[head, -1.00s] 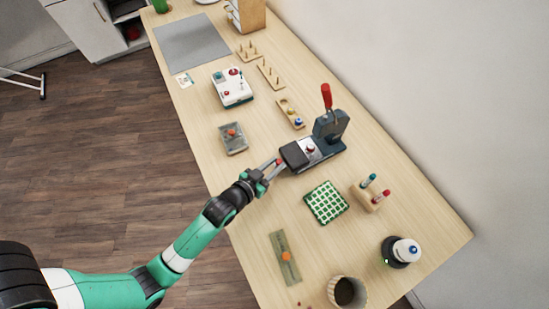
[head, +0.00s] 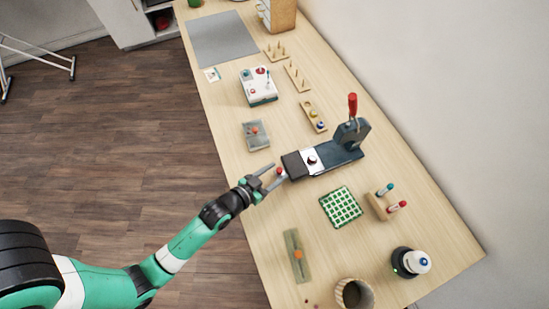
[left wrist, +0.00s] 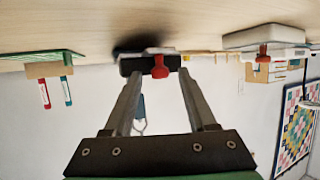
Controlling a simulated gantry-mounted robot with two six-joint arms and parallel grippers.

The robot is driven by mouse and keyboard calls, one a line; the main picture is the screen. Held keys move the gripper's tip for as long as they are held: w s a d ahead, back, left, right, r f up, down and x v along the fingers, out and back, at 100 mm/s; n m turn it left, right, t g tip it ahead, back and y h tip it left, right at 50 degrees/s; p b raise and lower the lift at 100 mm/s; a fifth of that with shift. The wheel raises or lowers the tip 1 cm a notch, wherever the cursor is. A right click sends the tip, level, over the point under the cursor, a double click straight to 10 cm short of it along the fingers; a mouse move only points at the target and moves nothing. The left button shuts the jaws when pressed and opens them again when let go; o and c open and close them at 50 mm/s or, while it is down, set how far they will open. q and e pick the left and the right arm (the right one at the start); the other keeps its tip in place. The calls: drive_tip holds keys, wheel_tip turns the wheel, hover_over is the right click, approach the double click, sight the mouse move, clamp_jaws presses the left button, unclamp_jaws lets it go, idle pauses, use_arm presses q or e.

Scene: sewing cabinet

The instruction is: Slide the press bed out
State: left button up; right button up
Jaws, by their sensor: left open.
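The press (head: 349,140) is dark grey with a red lever (head: 352,103) standing up at its back. Its bed (head: 294,166), a dark block with a white plate and a dark red knob on top, sticks out to the left toward the table's front edge. A red pull knob (head: 279,171) is on the bed's front end. My left gripper (head: 272,174) is open with its fingers on either side of that knob. In the left wrist view the red knob (left wrist: 160,69) sits between the fingertips, with visible gaps to both fingers. My right gripper is out of view.
A green checked pad (head: 341,206) and a pen holder (head: 380,207) are right of the press. A grey tray (head: 256,136) and a white device (head: 258,87) are beyond it. A strip with an orange knob (head: 297,256) lies nearer.

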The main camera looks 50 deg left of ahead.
use_arm(q)
drive_tip(key=p+v, duration=0.3)
drive_tip(key=v, duration=0.8)
drive_tip(key=shift+s, duration=0.3)
drive_tip(key=shift+r, duration=0.15)
